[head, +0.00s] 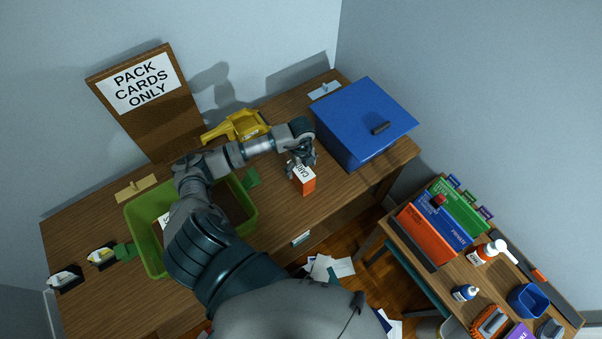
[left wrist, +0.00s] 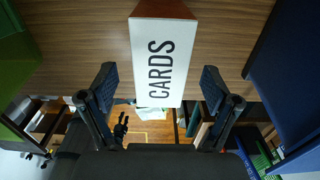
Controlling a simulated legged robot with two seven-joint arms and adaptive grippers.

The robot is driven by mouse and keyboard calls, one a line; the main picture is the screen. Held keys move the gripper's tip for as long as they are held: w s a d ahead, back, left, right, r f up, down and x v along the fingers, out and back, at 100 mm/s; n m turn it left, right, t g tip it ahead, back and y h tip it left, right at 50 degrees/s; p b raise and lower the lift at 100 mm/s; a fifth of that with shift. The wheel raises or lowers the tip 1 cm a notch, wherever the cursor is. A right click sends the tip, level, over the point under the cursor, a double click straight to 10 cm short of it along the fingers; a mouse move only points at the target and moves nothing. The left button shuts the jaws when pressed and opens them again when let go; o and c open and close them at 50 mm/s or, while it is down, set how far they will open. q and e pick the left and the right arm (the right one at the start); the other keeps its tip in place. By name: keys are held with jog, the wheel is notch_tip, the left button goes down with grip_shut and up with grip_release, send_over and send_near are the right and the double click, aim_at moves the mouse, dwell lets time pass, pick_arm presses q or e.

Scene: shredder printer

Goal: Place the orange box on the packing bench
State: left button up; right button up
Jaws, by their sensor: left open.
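The orange box (head: 307,186) with a white top marked CARDS stands on the wooden packing bench (head: 345,175), near its front edge. In the left wrist view the box (left wrist: 160,60) lies ahead, between and slightly beyond the two fingertips. My left gripper (head: 300,163) is open just above and behind the box, with a finger close to its top. In the left wrist view, the fingers of my left gripper (left wrist: 158,80) are spread wide, with gaps on both sides of the box.
A blue lidded bin (head: 362,115) stands right of the box. A green tub (head: 142,240) sits left under my arm, and a yellow tool (head: 238,126) lies behind. A board reading PACK CARDS ONLY (head: 145,90) stands at the back. A cluttered side table (head: 455,270) is lower right.

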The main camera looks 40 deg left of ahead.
pick_arm(q)
notch_tip(320, 180, up, 6)
jog(key=shift+f, duration=0.1)
dwell(0.6)
